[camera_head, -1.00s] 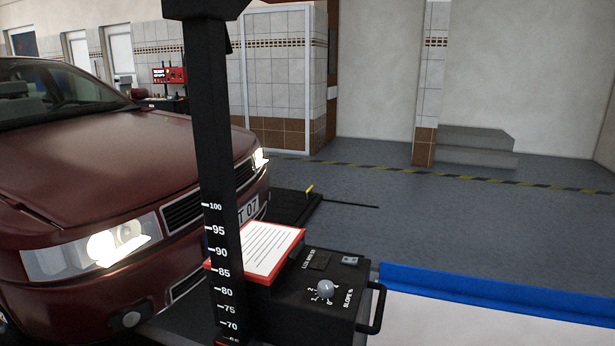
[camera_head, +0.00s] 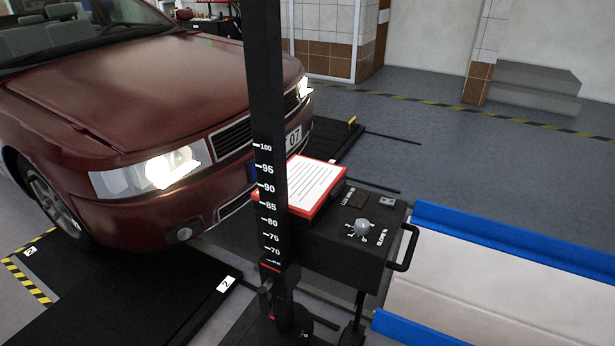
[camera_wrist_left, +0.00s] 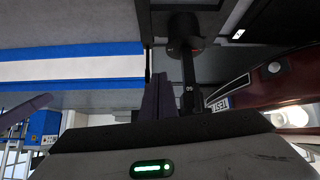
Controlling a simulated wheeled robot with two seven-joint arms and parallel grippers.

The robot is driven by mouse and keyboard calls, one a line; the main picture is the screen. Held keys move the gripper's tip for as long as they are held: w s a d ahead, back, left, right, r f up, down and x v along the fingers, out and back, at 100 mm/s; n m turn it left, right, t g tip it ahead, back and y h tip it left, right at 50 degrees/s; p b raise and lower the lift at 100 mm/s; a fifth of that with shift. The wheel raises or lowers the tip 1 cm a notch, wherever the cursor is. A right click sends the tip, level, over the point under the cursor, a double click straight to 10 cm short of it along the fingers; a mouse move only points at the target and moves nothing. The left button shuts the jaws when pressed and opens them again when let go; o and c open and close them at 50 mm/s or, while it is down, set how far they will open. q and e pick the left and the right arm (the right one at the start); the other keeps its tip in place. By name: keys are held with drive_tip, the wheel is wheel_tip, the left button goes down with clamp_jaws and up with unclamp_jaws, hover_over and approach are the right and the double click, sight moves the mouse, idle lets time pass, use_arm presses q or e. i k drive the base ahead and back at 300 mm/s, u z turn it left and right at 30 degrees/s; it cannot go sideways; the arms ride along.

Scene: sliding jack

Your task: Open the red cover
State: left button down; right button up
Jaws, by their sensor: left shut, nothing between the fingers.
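The red cover (camera_head: 314,186) is a flat red-rimmed lid with a white printed sheet on top. It lies on the left part of a black tester box (camera_head: 345,236) and looks closed. A black upright post (camera_head: 268,120) with a white number scale stands in front of the cover's left edge and hides part of it. No gripper shows in the head view. In the left wrist view my left gripper (camera_wrist_left: 157,97) is shut and empty, with the post (camera_wrist_left: 188,85) beside it. The red cover is not clearly visible there.
A dark red car (camera_head: 130,120) with lit headlights stands left of the post. A handle (camera_head: 405,248) juts from the box's right side. A blue-edged white ramp (camera_head: 480,300) lies at the right. Open grey floor is behind the box.

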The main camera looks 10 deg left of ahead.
sight(310, 182)
drive_tip(key=k, duration=0.5)
drive_tip(key=z, duration=1.4)
drive_tip(key=i, duration=2.15)
drive_tip(key=u, duration=2.95)
